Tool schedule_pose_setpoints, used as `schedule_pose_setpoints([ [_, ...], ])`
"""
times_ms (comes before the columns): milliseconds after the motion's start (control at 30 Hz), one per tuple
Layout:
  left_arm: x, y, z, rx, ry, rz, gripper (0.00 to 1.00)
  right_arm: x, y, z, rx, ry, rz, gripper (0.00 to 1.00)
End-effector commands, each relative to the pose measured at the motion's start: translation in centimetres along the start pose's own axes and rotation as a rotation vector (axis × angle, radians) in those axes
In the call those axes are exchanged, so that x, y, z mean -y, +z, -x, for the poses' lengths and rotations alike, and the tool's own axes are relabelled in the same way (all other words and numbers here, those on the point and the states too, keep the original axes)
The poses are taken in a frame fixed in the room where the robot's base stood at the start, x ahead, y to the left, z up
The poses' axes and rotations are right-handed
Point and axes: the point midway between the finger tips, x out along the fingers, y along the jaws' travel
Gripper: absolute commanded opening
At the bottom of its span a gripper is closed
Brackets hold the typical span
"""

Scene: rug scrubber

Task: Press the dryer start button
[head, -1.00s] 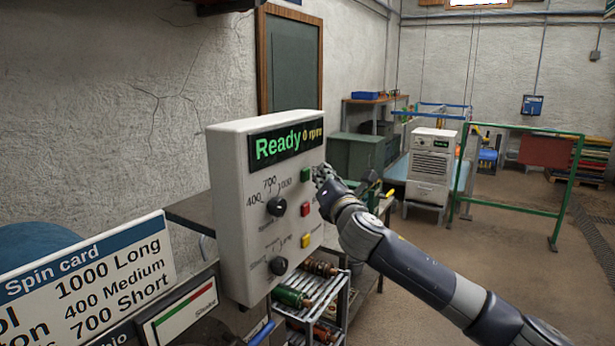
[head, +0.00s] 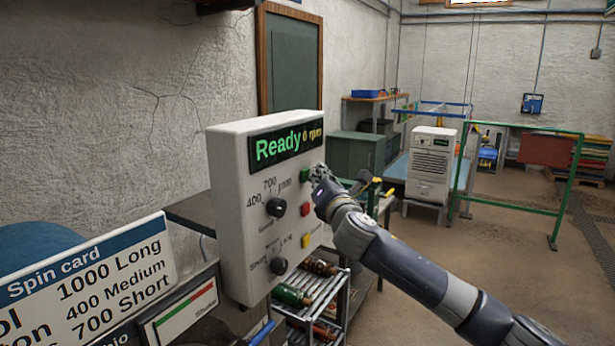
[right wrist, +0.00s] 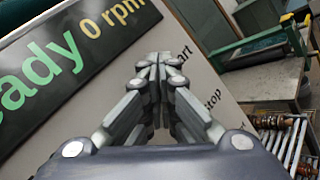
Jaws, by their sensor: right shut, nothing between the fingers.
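A white control box (head: 228,190) stands at the centre-left of the head view, its display (head: 284,145) reading "Ready 0 rpm". On its face are two black knobs, a green button (head: 305,174), a red button (head: 305,209) and a yellow button (head: 305,241). My right gripper (head: 316,172) is shut and empty, its fingertips at or just beside the green button; contact cannot be told. In the right wrist view the shut fingers (right wrist: 154,62) point at the panel below the display, by the letters "art", and hide the button. My left gripper is not in view.
A spin card (head: 90,265) and a small red-and-green gauge plate (head: 182,312) stand at the lower left. A rack with rollers (head: 315,300) is below the box. A white machine (head: 432,165) and a green frame (head: 562,190) stand behind. Floor at the right is clear.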

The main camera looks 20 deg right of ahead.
Motion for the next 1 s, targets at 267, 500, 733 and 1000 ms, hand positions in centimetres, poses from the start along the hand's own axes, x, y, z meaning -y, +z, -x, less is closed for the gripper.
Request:
schedule_pose_setpoints([
  [267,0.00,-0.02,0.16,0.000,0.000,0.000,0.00,-0.20,-0.18,-0.26,0.000,0.000,-0.001,0.00],
  [500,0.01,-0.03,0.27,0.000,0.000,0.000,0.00,-0.35,-0.30,-0.46,0.000,0.000,-0.001,0.00],
  [733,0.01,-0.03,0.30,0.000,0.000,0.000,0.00,-0.43,-0.40,-0.56,0.000,0.001,0.000,0.00],
  [1000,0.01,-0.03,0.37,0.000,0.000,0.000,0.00,-0.33,-0.32,-0.46,0.000,0.000,0.000,0.00],
])
